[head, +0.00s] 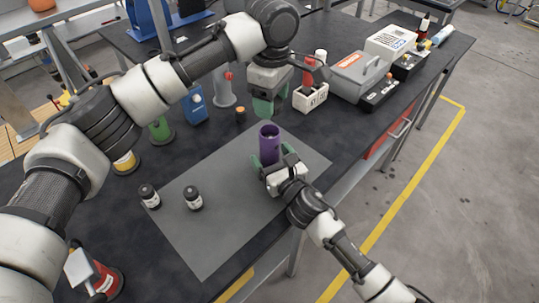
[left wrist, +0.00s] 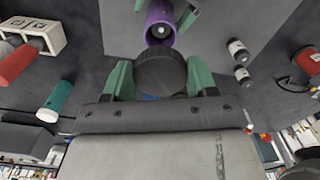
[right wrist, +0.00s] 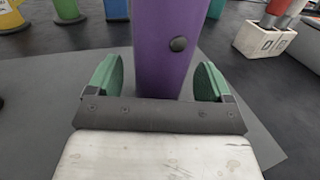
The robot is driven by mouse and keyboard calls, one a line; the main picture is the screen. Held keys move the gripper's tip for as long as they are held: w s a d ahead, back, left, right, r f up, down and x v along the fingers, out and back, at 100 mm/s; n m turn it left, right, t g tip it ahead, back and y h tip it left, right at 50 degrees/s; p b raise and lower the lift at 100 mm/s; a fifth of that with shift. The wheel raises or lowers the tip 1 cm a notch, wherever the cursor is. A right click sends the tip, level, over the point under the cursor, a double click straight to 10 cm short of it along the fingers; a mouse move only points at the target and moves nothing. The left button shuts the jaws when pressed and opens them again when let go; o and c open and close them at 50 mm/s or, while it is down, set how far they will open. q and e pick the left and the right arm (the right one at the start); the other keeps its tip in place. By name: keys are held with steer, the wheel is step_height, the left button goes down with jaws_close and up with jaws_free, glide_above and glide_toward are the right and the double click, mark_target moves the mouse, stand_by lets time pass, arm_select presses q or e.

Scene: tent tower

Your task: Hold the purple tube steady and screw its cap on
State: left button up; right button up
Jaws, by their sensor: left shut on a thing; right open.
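The purple tube (head: 268,146) stands upright on the grey mat, its open top uncovered. It also shows in the left wrist view (left wrist: 153,14) and the right wrist view (right wrist: 165,45). My right gripper (head: 277,168) is low at the tube, its green fingers open on either side; in the right wrist view a gap shows beside the left finger (right wrist: 160,80). My left gripper (head: 265,107) is above the tube, pointing down. In the left wrist view it is shut on a dark round cap (left wrist: 161,72), apart from the tube. The cap is hidden in the head view.
Two small dark bottles (head: 193,198) (head: 149,196) stand on the left of the grey mat (head: 230,235). A white holder (head: 310,98), a grey box (head: 360,75), a blue block (head: 195,105) and a green cylinder (head: 160,130) stand behind. The mat's front is clear.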

steer(key=shift+w+a, duration=0.15)
steer(key=shift+w, duration=0.15)
steer(key=c, duration=1.4)
arm_select(q)
glide_above(271, 127)
steer(key=s, duration=0.2)
steer(key=shift+s+f, duration=0.15)
steer(key=shift+f, duration=2.3)
arm_select(e)
steer(key=shift+o, duration=0.2)
arm_select(q)
steer(key=shift+f, duration=0.9)
steer(key=shift+f, duration=0.55)
